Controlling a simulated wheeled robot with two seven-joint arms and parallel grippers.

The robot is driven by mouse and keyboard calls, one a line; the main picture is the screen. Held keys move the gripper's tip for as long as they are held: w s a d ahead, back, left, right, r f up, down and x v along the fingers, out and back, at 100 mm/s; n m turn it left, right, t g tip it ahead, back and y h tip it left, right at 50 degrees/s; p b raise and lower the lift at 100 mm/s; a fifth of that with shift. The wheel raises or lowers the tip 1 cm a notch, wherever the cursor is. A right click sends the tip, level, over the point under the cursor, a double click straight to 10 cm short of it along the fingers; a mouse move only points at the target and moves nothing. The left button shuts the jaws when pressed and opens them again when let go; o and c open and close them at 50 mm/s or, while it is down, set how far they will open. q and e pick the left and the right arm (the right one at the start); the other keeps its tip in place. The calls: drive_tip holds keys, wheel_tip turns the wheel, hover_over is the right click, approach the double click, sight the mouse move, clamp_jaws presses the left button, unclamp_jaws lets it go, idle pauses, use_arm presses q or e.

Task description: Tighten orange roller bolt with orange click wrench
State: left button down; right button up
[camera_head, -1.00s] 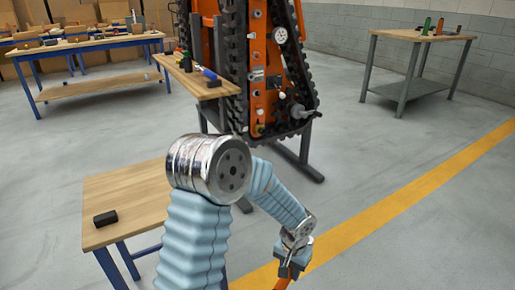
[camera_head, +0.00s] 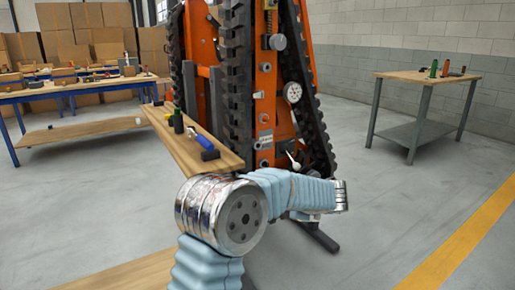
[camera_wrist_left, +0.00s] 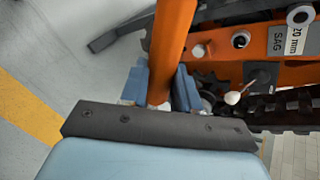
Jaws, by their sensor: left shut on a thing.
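My left gripper (camera_wrist_left: 160,88) shows in the left wrist view with its blue fingers shut on an orange bar, the orange wrench (camera_wrist_left: 173,40). The wrench runs up out of that view, so its head is not seen. The orange tracked carrier (camera_head: 265,110) stands upright in the head view, and its orange side plate (camera_wrist_left: 275,75) lies beside the wrench in the wrist view. Round bolt heads (camera_wrist_left: 240,40) sit on this plate; I cannot tell which is the roller bolt. In the head view my left gripper is hidden beyond my forearm. My right gripper is not in view.
A narrow wooden shelf (camera_head: 175,140) with several tools is left of the carrier. A white-knobbed lever (camera_wrist_left: 232,98) and black track (camera_wrist_left: 285,110) are close to the gripper. A side table (camera_head: 425,77) stands right, with open floor before it.

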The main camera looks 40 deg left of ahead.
use_arm(q)
drive_tip(key=a+r+t+y, duration=0.1)
drive_tip(key=a+r+y, duration=0.2)
drive_tip(key=r, duration=1)
drive_tip(key=s+a+r+t+y+p, duration=0.1)
drive_tip(key=a+r, duration=0.4)
drive_tip(key=r, duration=0.9)
drive_tip(key=shift+s+a+r+m+t+y, duration=0.15)
drive_tip(key=shift+a+r+m+t+y, duration=0.15)
drive_tip(key=shift+t+y, duration=0.65)
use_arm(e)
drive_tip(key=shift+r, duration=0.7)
use_arm(q)
drive_tip(key=shift+f, duration=0.1)
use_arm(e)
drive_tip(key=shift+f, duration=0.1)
use_arm(q)
drive_tip(key=a+f+n+b, duration=0.4)
drive_tip(key=f+n+b, duration=0.7)
drive_tip(key=b, duration=1.2)
drive_tip(key=shift+f, duration=0.85)
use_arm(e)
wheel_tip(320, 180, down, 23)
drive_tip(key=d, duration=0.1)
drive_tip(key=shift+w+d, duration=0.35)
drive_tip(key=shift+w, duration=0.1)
